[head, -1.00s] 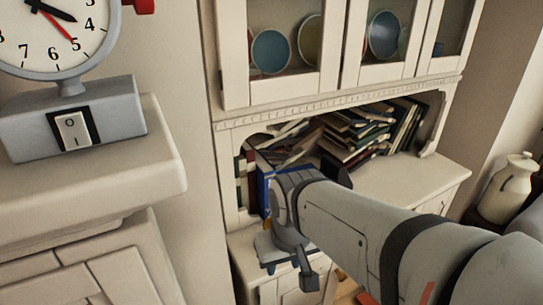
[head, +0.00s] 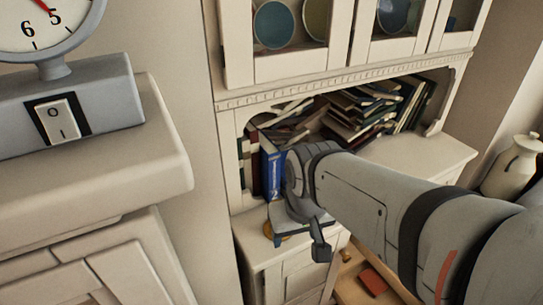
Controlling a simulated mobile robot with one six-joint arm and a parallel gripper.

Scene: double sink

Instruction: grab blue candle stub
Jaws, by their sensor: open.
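I cannot make out a blue candle stub in the head view; it may be hidden behind my arm. My gripper (head: 303,235) is at the end of my grey arm, over the left end of the white cabinet's counter (head: 250,238). Its jaws are open, and I see nothing held between them. A small yellow-gold thing (head: 290,230) shows low behind the gripper, mostly hidden; I cannot tell what it is.
A blue book (head: 271,172) stands upright just behind the gripper. Several books (head: 362,115) lie piled in the cabinet niche. A grey clock-topped scale (head: 65,105) is on the left ledge. A white jug (head: 514,165) stands at right.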

